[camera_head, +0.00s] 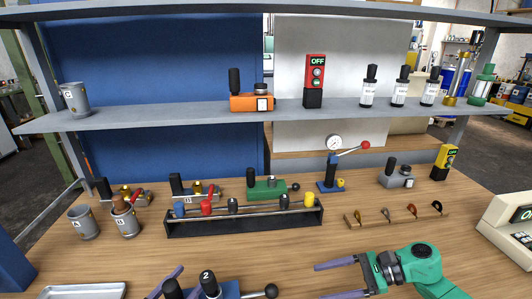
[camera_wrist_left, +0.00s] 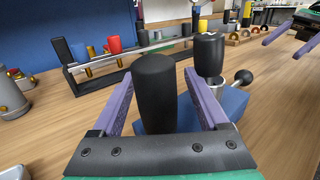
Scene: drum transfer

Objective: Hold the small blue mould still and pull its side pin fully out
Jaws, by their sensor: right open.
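The small blue mould (camera_head: 230,290) sits at the bottom edge of the head view, partly cut off. It has a black upright handle (camera_wrist_left: 155,95), a black-topped cylinder marked 2 (camera_head: 209,284) and a side pin with a black ball (camera_head: 270,291) pointing right. The ball also shows in the left wrist view (camera_wrist_left: 243,77). My left gripper (camera_wrist_left: 158,75) is open, its purple fingers on either side of the black handle with gaps showing. My right gripper (camera_head: 320,281) is open and empty, right of the ball, fingers pointing left toward it.
A black rack with a rail and coloured knobs (camera_head: 245,220) stands behind the mould. Grey cups (camera_head: 84,222) stand at the left and a metal tray (camera_head: 82,291) lies front left. A wooden strip with hooks (camera_head: 398,218) lies right. Bare table lies between rack and right gripper.

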